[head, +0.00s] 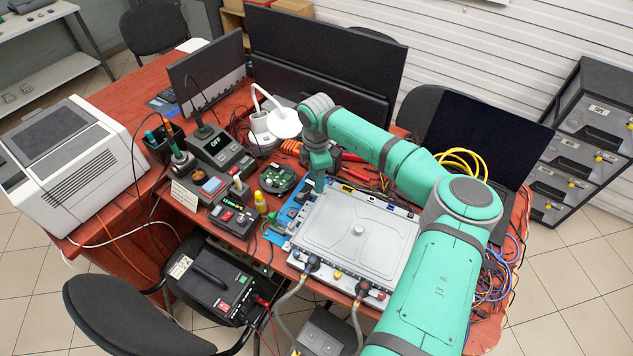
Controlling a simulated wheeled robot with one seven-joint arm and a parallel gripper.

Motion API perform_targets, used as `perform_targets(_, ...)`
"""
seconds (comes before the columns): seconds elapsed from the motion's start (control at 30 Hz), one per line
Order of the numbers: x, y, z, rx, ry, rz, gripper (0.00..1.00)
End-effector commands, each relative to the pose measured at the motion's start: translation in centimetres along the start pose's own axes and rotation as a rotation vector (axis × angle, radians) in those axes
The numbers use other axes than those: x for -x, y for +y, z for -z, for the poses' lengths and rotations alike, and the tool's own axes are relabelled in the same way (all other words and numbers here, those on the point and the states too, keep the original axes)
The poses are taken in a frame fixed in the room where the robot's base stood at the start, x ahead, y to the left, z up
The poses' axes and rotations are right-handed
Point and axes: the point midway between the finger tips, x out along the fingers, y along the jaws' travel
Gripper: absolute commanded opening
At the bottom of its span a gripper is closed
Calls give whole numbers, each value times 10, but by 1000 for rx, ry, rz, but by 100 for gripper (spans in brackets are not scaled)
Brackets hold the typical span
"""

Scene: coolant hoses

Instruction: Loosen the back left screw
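My teal arm reaches over the box from the lower right. My gripper (319,186) points down at the back left corner of the box. Its fingers are too small and too hidden to tell whether they are open or shut. The back left screw cannot be made out there; my gripper and wrist cover that corner. I cannot tell whether the gripper touches it.
Left of the box are a blue mat (285,222), a yellow bottle (260,202), a round circuit board (277,178) and a soldering station (217,148). Red-handled tools (352,158) lie behind. Monitors and a laptop (487,137) stand at the back.

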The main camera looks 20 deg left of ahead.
Motion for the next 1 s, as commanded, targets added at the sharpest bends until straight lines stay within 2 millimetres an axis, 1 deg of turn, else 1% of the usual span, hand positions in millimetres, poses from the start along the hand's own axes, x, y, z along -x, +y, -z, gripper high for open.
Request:
perform_targets(0.03,-6,0,1,0,1,2,34)
perform_targets(0.2,-16,0,1,1,1,1,34)
perform_targets(0.5,-17,0,0,1,1,0,34)
perform_targets(0.57,-17,0,0,0,1,0,20)
perform_targets(0.6,-17,0,0,0,1,0,10)
perform_targets(0.63,-17,0,0,0,1,0,3)
perform_targets(0.67,-17,0,0,0,1,0,0)
perform_targets(1.0,-17,0,0,29,1,0,0)
